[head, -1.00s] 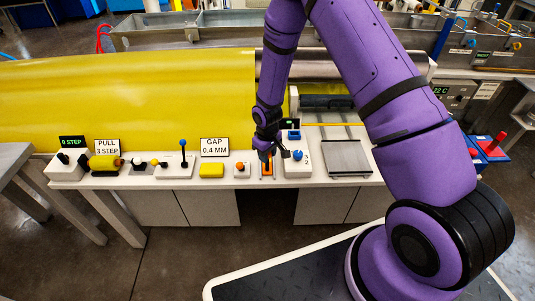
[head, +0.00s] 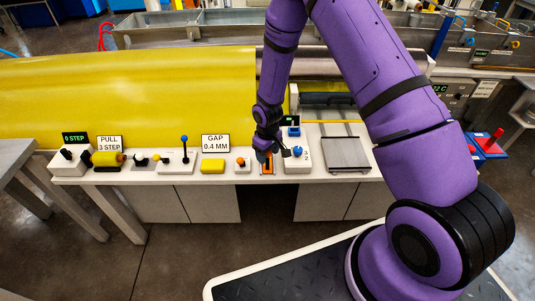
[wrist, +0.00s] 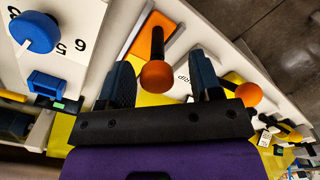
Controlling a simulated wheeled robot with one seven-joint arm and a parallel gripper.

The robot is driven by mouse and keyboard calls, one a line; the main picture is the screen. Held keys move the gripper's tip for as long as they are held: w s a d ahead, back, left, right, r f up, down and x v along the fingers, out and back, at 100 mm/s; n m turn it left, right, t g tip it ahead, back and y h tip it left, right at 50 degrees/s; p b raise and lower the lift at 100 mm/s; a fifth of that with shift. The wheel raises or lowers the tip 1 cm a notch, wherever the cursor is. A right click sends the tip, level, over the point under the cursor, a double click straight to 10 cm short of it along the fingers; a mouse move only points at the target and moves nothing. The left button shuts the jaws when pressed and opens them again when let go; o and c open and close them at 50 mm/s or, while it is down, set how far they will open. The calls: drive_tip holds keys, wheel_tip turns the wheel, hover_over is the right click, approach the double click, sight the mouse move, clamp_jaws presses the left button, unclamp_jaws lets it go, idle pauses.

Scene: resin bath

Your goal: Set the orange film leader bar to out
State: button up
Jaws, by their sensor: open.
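The orange film leader bar (head: 268,168) sits near the front edge of the white bench, partly hidden by my gripper in the head view. In the wrist view it shows as an orange plate (wrist: 146,36) with a dark stem and a round orange knob (wrist: 157,76). My gripper (wrist: 162,82) is open, with one dark finger on each side of the knob. I cannot tell whether either finger touches it. In the head view my gripper (head: 273,149) points down at the bar.
A blue numbered dial (head: 297,151) is close on the right. A smaller orange knob (head: 240,162) and a yellow block (head: 212,166) are on the left. A blue-knobbed lever (head: 184,150) stands farther left. A flat metal plate (head: 345,154) lies to the right.

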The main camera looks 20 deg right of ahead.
wheel_tip(320, 180, up, 11)
drive_tip(key=shift+f, duration=0.2)
idle(0.6)
drive_tip(key=s+d+r+m+t, duration=0.1)
drive_tip(key=s+d+r, duration=0.15)
drive_tip(key=r, duration=0.65)
drive_tip(key=s+d+r+m+t, duration=0.1)
drive_tip(key=s+r, duration=0.3)
drive_tip(key=r, duration=0.5)
drive_tip(key=s+d+r+m+t, duration=0.1)
drive_tip(key=s+d+r, duration=0.15)
drive_tip(key=r, duration=0.75)
drive_tip(key=s+d+r+m+t, duration=0.1)
drive_tip(key=s+r, duration=0.4)
drive_tip(key=s, duration=0.6)
drive_tip(key=s+d+r+m+t, duration=0.1)
drive_tip(key=s+r, duration=0.4)
drive_tip(key=s, duration=0.6)
drive_tip(key=shift+r, duration=0.3)
